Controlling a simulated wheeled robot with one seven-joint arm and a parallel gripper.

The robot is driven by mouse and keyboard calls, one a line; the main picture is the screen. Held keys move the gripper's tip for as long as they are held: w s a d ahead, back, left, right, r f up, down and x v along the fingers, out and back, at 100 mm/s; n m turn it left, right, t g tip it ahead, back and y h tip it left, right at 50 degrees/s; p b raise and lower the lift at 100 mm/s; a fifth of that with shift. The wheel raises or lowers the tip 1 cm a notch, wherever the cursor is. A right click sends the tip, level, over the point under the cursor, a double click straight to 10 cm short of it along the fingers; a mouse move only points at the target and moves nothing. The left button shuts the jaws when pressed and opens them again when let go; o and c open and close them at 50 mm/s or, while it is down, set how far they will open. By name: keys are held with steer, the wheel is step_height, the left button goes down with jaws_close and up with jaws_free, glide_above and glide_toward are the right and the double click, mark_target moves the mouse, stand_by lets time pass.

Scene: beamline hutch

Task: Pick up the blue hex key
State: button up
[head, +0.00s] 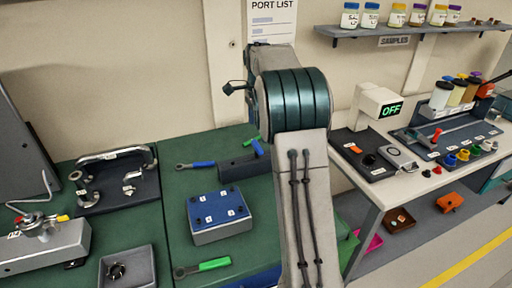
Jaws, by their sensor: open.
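Two blue-handled tools lie on the green bench mat (180,230), left of my arm. One (203,164) lies flat, with a grey shaft pointing left to a wider end. The other is a short blue piece (258,147) at the right end of a dark block (237,168), partly cut off from view by my arm. I cannot tell for sure which is the blue hex key; both are small. My arm rises through the middle of the head view, and I cannot make out my gripper.
A blue box with labelled screws (220,212) stands mid-bench. A green-handled tool (213,264) lies in front of it; a green piece (251,140) lies behind. A clamp fixture (115,180) and a grey tray (127,267) are left. A white instrument bench (420,180) stands right.

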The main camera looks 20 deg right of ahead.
mark_target(257, 145)
step_height(257, 145, down, 4)
steer(key=shift+a+f, duration=0.1)
steer(key=shift+f, duration=0.1)
steer(key=shift+w+f+p, duration=0.2)
steer(key=shift+f+p, duration=0.4)
steer(key=shift+f, duration=2.3)
steer(key=c, duration=1.4)
step_height(257, 145, up, 10)
steer(key=shift+r+b, duration=0.1)
steer(key=shift+b, duration=0.3)
